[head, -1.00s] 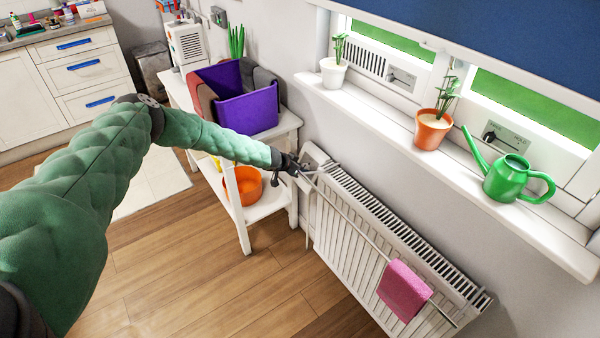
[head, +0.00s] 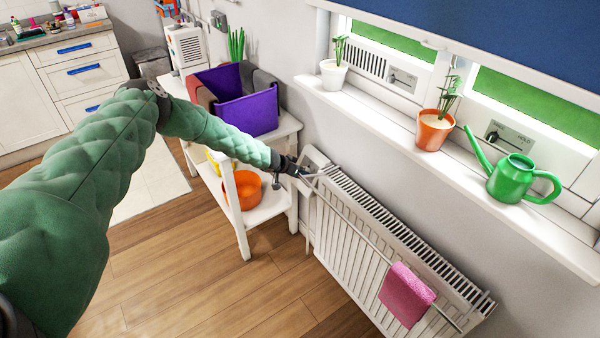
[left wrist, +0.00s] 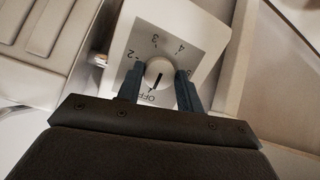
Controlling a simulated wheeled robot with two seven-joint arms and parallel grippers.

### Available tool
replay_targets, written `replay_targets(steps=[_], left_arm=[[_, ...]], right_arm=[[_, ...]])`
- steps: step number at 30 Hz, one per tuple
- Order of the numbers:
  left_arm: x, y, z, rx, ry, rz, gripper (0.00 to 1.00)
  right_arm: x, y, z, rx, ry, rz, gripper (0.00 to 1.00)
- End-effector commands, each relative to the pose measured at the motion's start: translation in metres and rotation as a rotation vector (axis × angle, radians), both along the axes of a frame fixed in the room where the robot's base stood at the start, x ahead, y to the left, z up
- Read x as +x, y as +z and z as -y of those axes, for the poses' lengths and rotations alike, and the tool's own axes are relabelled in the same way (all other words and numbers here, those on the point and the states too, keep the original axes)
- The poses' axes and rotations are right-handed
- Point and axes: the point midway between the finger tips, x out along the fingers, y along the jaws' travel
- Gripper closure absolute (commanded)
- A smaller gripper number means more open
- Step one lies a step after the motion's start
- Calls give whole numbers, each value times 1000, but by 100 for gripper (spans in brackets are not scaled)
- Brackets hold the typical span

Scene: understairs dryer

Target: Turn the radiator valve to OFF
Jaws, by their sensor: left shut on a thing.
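The radiator valve shows in the left wrist view as a white square plate (left wrist: 195,32) marked with numbers and OFF, with a round white knob (left wrist: 159,68). The dark line on the knob points down toward the OFF lettering. My left gripper (left wrist: 158,84) has one dark finger on each side of the knob and is shut on it. In the head view my left gripper (head: 309,172) is at the upper left end of the white radiator (head: 365,235); the knob is hidden there by the gripper. My right gripper is not in view.
A white shelf table (head: 240,215) with a purple bin (head: 250,113) and an orange bowl (head: 246,188) stands left of the radiator. A pink cloth (head: 406,294) hangs on the radiator's rail. The windowsill (head: 385,130) above holds plants and a green watering can (head: 515,178).

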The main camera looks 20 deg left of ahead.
Motion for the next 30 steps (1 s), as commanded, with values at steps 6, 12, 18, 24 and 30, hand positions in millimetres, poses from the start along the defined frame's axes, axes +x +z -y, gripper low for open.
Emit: replay_targets(steps=[6,12,18,24,30], left_arm=[[1,1,-2,0,3,2,60],[1,1,-1,0,2,1,42],[0,1,-1,0,2,1,42],[-6,7,-6,-2,3,0,42],[-20,23,-17,-2,3,1,42]], right_arm=[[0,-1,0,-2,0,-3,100],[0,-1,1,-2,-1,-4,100],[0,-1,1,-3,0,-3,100],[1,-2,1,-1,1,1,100],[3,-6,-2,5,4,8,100]])
